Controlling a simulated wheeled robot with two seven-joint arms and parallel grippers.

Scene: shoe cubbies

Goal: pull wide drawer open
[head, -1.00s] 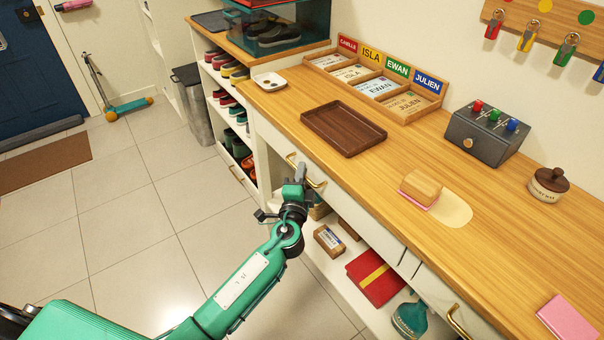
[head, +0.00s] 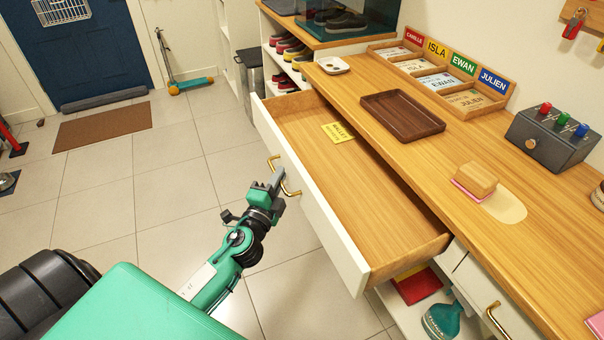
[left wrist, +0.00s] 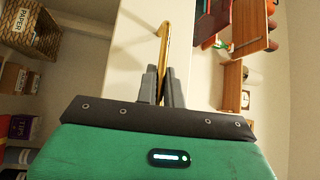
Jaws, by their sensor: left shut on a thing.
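The wide drawer (head: 312,208) is pulled well out from under the wooden counter, with a white front and a pale wood inside. A yellow label (head: 338,134) lies on its floor near the far end; the rest of the visible floor is bare. My left gripper (head: 276,178) is shut on the brass handle (head: 285,186) on the drawer front. In the left wrist view, the two grey fingers (left wrist: 165,84) close around the brass bar (left wrist: 164,42) against the white front. My right gripper is not in view.
A dark wooden tray (head: 402,117), a sponge-like block (head: 476,180) and a grey box with coloured knobs (head: 552,137) stand on the counter (head: 440,150).

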